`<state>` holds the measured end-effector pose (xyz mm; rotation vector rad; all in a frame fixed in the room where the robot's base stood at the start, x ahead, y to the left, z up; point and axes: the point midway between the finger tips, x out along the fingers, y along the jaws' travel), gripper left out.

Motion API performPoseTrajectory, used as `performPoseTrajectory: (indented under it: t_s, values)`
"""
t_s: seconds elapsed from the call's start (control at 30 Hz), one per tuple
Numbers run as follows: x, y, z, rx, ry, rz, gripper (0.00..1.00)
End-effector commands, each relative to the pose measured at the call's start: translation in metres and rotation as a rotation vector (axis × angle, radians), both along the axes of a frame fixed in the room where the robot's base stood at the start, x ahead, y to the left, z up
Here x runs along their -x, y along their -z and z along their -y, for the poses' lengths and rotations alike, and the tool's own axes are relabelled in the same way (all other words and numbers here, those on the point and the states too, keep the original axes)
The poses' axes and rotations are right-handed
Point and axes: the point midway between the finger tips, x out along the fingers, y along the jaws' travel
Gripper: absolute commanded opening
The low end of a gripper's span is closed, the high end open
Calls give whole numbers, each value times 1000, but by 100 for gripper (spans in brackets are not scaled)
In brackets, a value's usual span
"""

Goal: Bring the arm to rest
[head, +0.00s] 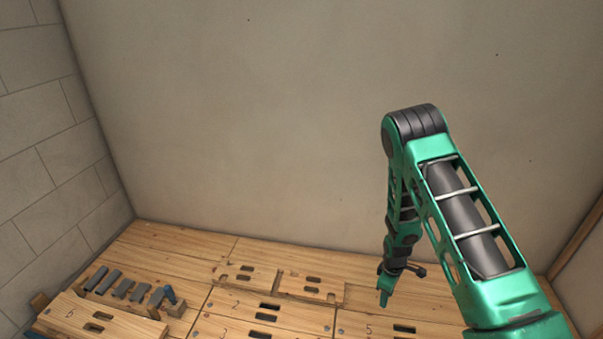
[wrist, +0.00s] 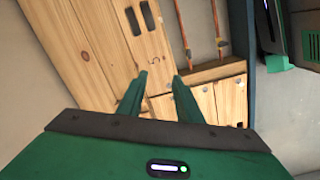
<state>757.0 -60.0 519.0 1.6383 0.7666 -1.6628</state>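My green arm is raised at the right of the head view, bent at a high elbow. Its forearm hangs down so that my gripper (head: 385,290) points downward near the wooden boards; whether it touches them is unclear there. In the wrist view my gripper (wrist: 160,82) shows two green fingers standing apart with nothing between them. A slotted wooden board marked 5 (wrist: 148,45) lies beyond the fingertips.
Slotted wooden boards (head: 262,315) cover the bottom. A rack with several grey pieces (head: 122,290) sits at lower left. A plaster wall (head: 250,120) stands behind, a block wall (head: 40,150) at left. Two thin copper-coloured rods (wrist: 184,28) show in the wrist view.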

Motion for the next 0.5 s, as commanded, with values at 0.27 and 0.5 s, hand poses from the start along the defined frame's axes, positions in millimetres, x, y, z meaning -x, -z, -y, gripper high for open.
performPoseTrajectory:
  t_s: [0.27,0.5]
  values:
    - [1,-113,36,8,233,17,32]
    - [25,-200,67,12,435,26,32]
